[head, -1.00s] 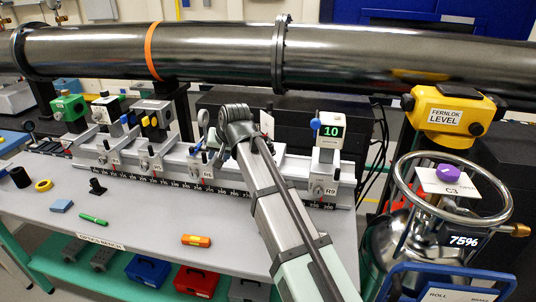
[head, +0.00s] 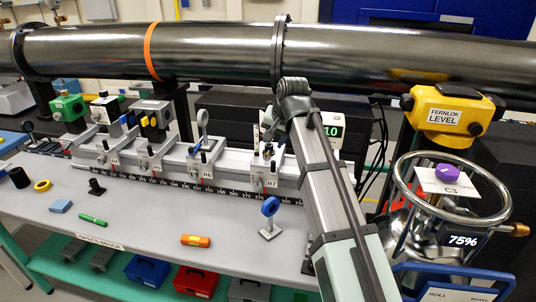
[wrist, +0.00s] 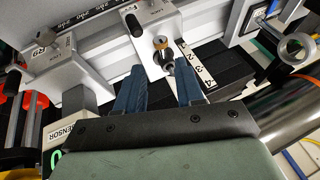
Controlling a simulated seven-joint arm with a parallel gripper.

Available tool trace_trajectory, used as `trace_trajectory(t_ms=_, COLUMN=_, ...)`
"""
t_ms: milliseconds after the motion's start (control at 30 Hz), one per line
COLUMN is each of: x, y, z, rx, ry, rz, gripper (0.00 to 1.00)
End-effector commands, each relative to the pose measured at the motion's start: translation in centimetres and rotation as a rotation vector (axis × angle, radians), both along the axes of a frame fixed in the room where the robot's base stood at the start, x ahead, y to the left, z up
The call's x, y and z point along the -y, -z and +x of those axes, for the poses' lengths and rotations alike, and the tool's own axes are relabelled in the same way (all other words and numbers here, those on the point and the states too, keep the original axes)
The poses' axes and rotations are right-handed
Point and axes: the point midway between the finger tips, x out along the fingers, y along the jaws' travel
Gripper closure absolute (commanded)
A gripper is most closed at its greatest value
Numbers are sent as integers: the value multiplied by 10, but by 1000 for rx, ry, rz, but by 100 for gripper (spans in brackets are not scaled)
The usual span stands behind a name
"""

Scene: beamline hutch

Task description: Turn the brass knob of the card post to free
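The brass knob (wrist: 160,42) shows near the top middle of the wrist view, on a metal post on a pale carrier. A white strip with dark marks (wrist: 197,65) lies beside it. My gripper (wrist: 157,72) is open, its two blue fingers apart and empty. The knob is just beyond the fingertips, a little nearer the right one; I see no contact. In the head view the card post (head: 268,150) stands on the R7 carrier (head: 271,180), partly behind my arm. The gripper's fingers are not clear there.
The R9 carrier (wrist: 48,50) and the sensor box (wrist: 68,132) are at left in the wrist view; a ring mount (wrist: 297,48) is at right. A blue oval on a stand (head: 270,207) stands on the bench front.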

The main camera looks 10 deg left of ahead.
Motion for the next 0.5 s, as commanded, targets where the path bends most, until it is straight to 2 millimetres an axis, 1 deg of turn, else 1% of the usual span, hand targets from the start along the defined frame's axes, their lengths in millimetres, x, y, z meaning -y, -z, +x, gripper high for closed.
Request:
trace_trajectory(t_ms=100, x=-6, y=17, z=7, rx=-2, ry=-1, rz=-1, gripper=63)
trace_trajectory(t_ms=400, x=-19, y=56, z=24, rx=-1, ry=-1, rz=-1, gripper=63)
trace_trajectory(t_ms=500, x=-22, y=65, z=29, rx=1, ry=-1, rz=0, gripper=63)
